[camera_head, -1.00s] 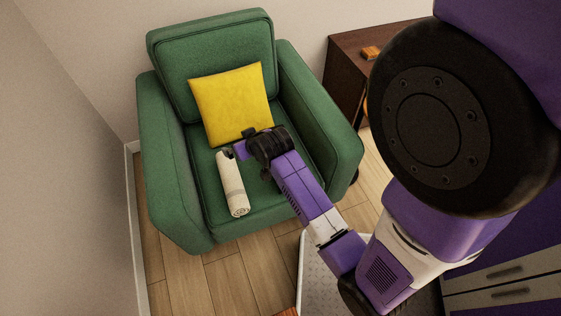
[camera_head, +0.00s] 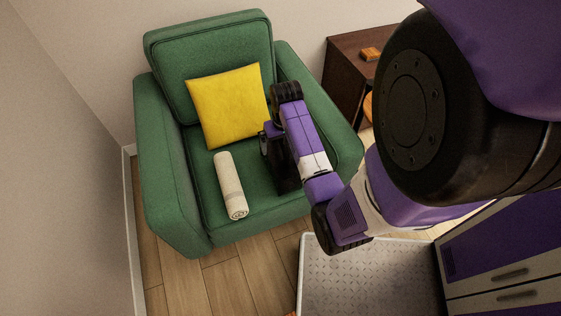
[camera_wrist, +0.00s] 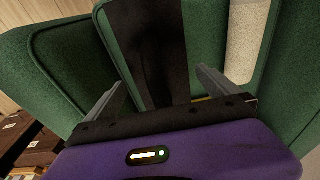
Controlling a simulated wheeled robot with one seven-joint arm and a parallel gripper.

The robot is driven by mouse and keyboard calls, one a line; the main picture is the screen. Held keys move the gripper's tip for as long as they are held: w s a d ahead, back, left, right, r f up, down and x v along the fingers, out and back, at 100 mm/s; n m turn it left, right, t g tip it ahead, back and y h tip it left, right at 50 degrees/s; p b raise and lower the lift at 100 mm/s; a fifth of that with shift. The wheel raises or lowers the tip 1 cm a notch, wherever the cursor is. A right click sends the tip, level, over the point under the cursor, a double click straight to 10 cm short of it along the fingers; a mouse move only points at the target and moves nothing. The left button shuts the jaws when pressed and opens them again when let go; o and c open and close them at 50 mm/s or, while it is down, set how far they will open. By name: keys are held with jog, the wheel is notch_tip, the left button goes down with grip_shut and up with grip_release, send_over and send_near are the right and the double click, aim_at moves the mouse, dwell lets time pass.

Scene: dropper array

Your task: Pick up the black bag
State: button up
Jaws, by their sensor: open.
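The black bag (camera_head: 287,178) stands on the seat of the green armchair, to the right of the rolled towel, and my arm hides part of it from the head camera. In the wrist view the black bag (camera_wrist: 150,50) shows as a dark upright band between my fingers. My gripper (camera_wrist: 158,78) is open, with one finger on each side of the bag. In the head view my gripper (camera_head: 267,140) is small and dark against the bag. I cannot tell whether the fingers touch it.
The green armchair (camera_head: 165,150) holds a yellow cushion (camera_head: 228,105) and a rolled cream towel (camera_head: 230,185), which also shows in the wrist view (camera_wrist: 244,42). A dark wooden cabinet (camera_head: 345,75) stands to the right. A grey textured tray (camera_head: 365,280) is in front.

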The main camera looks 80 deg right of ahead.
aim_at(280, 151)
jog(key=f, duration=0.4)
jog(key=shift+d+f+b, duration=0.1)
jog(key=shift+d+b, duration=0.15)
jog(key=shift+b, duration=0.1)
jog(key=shift+w, duration=0.1)
jog(key=shift+c, duration=0.2)
jog(key=c, duration=1.8)
jog(key=shift+o, duration=0.2)
